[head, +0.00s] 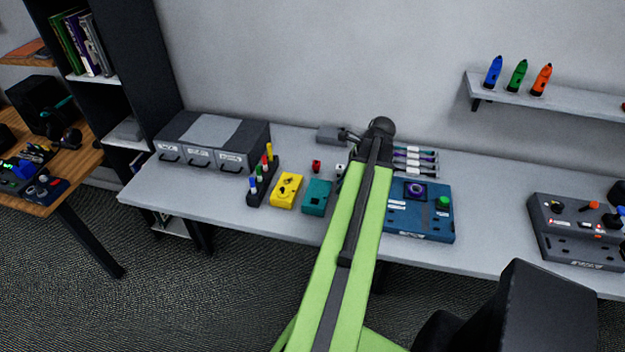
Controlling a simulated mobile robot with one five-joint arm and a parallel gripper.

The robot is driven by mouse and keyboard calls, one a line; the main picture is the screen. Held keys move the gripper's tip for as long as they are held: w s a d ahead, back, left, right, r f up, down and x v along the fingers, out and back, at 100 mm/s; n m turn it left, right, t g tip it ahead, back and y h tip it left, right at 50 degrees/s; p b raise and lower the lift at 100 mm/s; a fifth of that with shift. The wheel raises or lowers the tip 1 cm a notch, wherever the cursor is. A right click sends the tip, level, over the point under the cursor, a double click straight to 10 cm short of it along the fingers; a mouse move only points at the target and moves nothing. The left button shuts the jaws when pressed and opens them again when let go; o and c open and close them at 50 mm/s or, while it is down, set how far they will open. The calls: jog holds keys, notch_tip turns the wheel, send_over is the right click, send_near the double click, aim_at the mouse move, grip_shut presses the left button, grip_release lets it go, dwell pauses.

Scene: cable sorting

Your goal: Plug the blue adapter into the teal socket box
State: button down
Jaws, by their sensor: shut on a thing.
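The teal socket box (316,197) sits on the grey desk, left of my green arm. It has dark openings on its top, and its right edge lies close to the arm. The arm reaches up over the desk from the bottom of the head view. I cannot make out my gripper; the arm's far end seems to hide it. I cannot pick out the blue adapter either, so I cannot tell where it is. A small white and dark piece (340,169) shows beside the arm, too small to identify.
A small red piece (316,166) lies behind the teal box. A blue panel (425,222) is right of my arm. Grey drawers (211,143) stand at back left.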

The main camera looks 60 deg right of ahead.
send_over(310, 201)
jog(key=f+b, duration=0.3)
jog(key=s+f+b, duration=0.1)
jog(key=f+b, duration=0.1)
jog(key=shift+d+f, duration=0.2)
jog(key=shift+d, duration=0.2)
jog(key=shift+f+b, duration=1)
jog(key=shift+b, duration=0.25)
dwell(1.4)
jog(key=shift+a, duration=0.1)
jog(key=c, duration=1.1)
grip_release()
jog(key=shift+s, duration=0.1)
jog(key=shift+o, duration=0.2)
jog(key=shift+c, duration=0.6)
jog(key=shift+o, duration=1.2)
jog(key=shift+r, duration=0.15)
notch_tip(310, 201, up, 7)
jog(key=p, duration=0.7)
